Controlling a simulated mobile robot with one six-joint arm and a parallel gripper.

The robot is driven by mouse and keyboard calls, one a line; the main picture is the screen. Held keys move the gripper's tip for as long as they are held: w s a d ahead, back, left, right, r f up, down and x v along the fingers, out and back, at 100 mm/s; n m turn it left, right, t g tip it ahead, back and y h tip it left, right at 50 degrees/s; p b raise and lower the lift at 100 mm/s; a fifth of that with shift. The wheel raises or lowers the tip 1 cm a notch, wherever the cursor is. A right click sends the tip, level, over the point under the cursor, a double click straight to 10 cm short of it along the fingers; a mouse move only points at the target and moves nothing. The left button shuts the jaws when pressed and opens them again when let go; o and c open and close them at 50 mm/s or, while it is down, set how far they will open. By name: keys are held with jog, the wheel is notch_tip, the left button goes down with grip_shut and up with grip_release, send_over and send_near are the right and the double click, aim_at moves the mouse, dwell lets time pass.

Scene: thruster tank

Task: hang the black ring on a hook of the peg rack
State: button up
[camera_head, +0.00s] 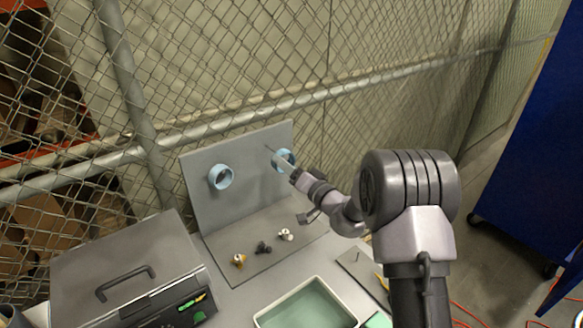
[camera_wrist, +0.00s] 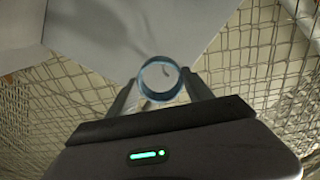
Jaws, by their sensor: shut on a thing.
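A grey upright board, the peg rack (camera_head: 240,150), stands on a flat grey base. My gripper (camera_head: 284,166) is at the board's right half, shut on a second blue ring (camera_head: 275,160). In the wrist view this held ring (camera_wrist: 160,97) sits between the two fingertips (camera_wrist: 160,79), with its opening facing the camera. A thin hook (camera_head: 269,148) shows beside it at upper left. I cannot tell whether the ring is around it. No ring looks black.
Several small fittings (camera_head: 263,247) stand on the rack's base. A grey toolbox (camera_head: 125,275) is at the left, and a tray with a green inside (camera_head: 305,306) is in front. A chain-link fence (camera_head: 230,60) rises close behind the board.

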jog(key=w+a, duration=0.1)
jog(key=w+a+f, duration=0.1)
jog(key=w, duration=0.1)
jog(key=w+a, duration=0.1)
jog(key=w, duration=0.1)
jog(key=shift+w+a+f, duration=0.1)
jog(key=shift+a+f, duration=0.2)
jog(key=shift+f, duration=0.1)
dwell(0.3)
dwell(0.4)
jog(key=o, duration=1.4)
